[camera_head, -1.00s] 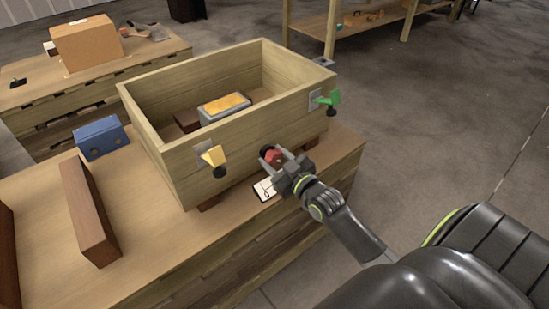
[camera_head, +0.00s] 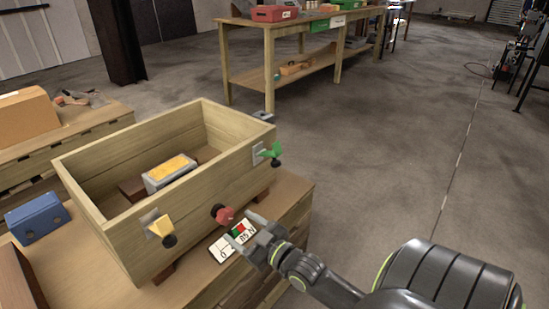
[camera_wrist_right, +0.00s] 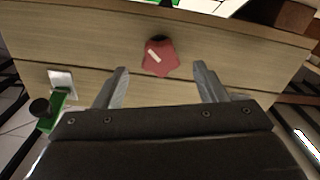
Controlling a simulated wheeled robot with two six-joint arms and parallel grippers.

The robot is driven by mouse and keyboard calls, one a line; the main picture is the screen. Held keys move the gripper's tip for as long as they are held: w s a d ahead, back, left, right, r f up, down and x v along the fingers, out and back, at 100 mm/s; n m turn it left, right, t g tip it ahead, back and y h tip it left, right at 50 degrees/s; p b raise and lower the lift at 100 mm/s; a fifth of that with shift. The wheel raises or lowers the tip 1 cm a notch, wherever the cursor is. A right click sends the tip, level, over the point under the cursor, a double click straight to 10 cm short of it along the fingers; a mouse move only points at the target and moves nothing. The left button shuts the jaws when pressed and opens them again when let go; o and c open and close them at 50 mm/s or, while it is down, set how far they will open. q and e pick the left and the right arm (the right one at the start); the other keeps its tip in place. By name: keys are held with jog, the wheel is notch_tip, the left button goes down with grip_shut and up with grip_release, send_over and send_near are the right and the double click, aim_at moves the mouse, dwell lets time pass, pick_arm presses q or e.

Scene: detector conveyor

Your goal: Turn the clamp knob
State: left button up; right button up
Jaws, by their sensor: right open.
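The red clamp knob (camera_head: 222,214) sticks out of the front wall of a wooden crate (camera_head: 195,198), low between a yellow latch (camera_head: 160,226) and a green latch (camera_head: 271,152). In the right wrist view the red knob (camera_wrist_right: 160,57) bears a slanted pale mark. My right gripper (camera_head: 252,232) is open and empty. It stands in front of the knob, apart from it. In the wrist view its two fingers (camera_wrist_right: 161,70) frame the knob left and right without touching it. My left gripper is not in view.
A white card (camera_head: 224,248) with red and green marks lies on the bench before the crate. A grey block with a yellow top (camera_head: 171,170) is inside the crate. A blue box (camera_head: 37,219) stands at left. Open floor lies to the right.

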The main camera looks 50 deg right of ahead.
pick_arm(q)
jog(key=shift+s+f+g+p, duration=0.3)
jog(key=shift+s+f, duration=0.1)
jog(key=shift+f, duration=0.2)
pick_arm(e)
jog(key=s, duration=1.1)
jog(key=shift+d, duration=0.4)
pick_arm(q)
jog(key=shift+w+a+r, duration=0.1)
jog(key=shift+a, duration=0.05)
